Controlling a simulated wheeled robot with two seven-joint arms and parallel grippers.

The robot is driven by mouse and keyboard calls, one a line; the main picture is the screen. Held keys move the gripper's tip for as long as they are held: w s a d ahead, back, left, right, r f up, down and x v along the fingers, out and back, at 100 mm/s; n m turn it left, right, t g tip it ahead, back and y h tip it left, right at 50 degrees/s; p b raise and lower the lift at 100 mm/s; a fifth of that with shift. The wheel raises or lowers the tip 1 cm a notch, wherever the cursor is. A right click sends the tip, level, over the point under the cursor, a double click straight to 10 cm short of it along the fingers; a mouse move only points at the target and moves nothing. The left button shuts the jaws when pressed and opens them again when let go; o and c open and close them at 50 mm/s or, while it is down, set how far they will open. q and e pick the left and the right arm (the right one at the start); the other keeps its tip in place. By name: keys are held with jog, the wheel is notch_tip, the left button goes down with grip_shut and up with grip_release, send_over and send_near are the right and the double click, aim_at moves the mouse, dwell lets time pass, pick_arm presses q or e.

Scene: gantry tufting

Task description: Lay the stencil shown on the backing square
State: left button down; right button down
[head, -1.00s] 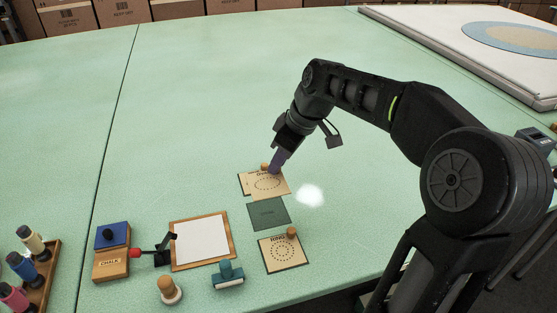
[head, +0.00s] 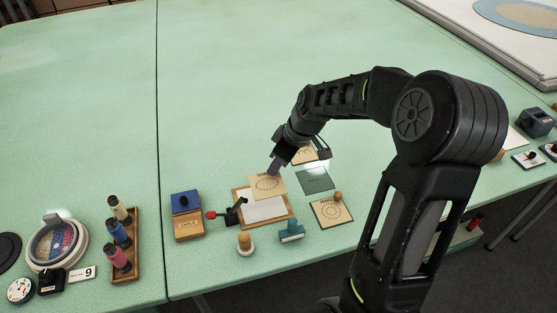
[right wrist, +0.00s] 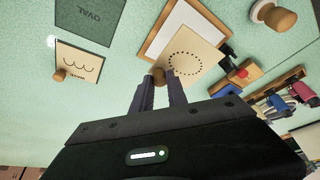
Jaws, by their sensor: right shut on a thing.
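My right gripper (head: 275,166) is shut on the wooden knob (right wrist: 157,76) of a tan stencil (head: 268,186) with a dotted oval. The right wrist view shows the same stencil (right wrist: 196,56) beyond my fingers (right wrist: 161,88). It overlaps the far part of the white backing square (head: 265,210), which lies on a wooden board (head: 289,222). The stencil is turned relative to the square in the right wrist view and covers only part of it. It seems held above the square; the gap is hard to judge. My left gripper is not in view.
An empty green place marked OVAL (right wrist: 85,18) lies between a ring stencil (head: 331,213) and a wavy-line stencil (right wrist: 80,62). A chalk box (head: 187,226), a teal-handled stamp (head: 291,232) and a wooden-knobbed tool (head: 245,244) stand around the board. The table behind is clear.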

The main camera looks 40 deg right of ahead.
aim_at(278, 175)
jog(key=shift+d, duration=0.2)
jog(key=shift+a, duration=0.15)
jog(key=shift+f, duration=0.15)
jog(key=shift+a+f+b, duration=0.15)
jog(key=shift+f+b, duration=1.45)
jog(key=shift+f, duration=0.95)
jog(key=shift+w+a+f+b, duration=0.35)
jog(key=shift+a+f+b, duration=0.15)
jog(key=shift+a+f, duration=0.2)
jog(key=c, duration=1.2)
grip_release()
jog(key=shift+c, duration=0.2)
jog(key=shift+r, duration=0.2)
